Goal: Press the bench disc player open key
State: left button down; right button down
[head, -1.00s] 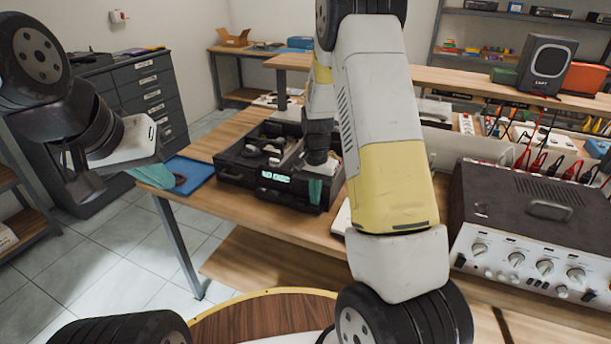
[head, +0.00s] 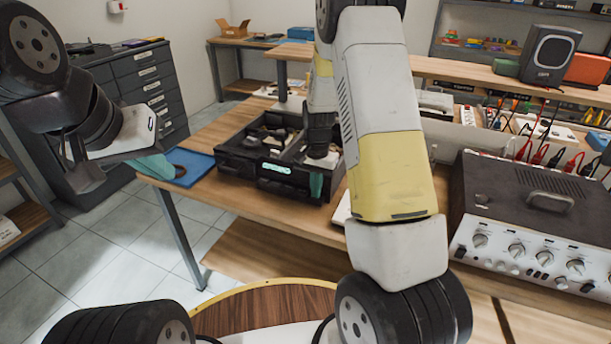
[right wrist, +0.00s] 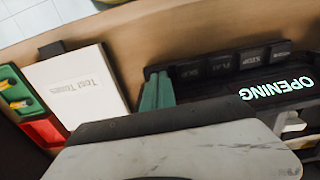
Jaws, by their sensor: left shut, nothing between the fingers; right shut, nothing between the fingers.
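The black disc player (head: 240,170) sits on the wooden bench in the head view, its top showing a recessed interior. Its lit front display (right wrist: 277,88) reads "OPENING" in the right wrist view. A row of dark keys (right wrist: 220,65) runs along its front; some labels are faintly legible, and I cannot tell which is the open key. My right gripper (right wrist: 158,92) is shut and empty, its teal fingertips at one end of the key row; in the head view they are at the player's front right corner. Contact is unclear. My left gripper (head: 152,167) is shut and empty near the blue mat.
A blue mat (head: 200,161) lies left of the player. A silver-fronted amplifier (head: 535,225) stands at the right. A white "Test Tones" case (right wrist: 80,82) lies beside the player. My right arm crosses the head view and hides part of the bench.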

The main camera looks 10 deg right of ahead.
notch_tip(320, 180, up, 14)
jog(key=shift+f, duration=0.15)
dwell(0.6)
jog(key=s+a+r+n+t, duration=0.1)
jog(key=s+r+n+t, duration=0.1)
jog(key=s+r, duration=0.3)
jog(key=s+a+r+n+t+y, duration=0.1)
jog(key=s+r, duration=0.4)
jog(key=s, duration=0.6)
jog(key=s+a+r+n+t+y, duration=0.1)
jog(key=s+r+n+t, duration=0.2)
jog(key=s, duration=0.6)
notch_tip(320, 180, up, 2)
jog(key=shift+a+r+n, duration=0.15)
jog(key=shift+a+n, duration=0.25)
jog(key=shift+n, duration=0.3)
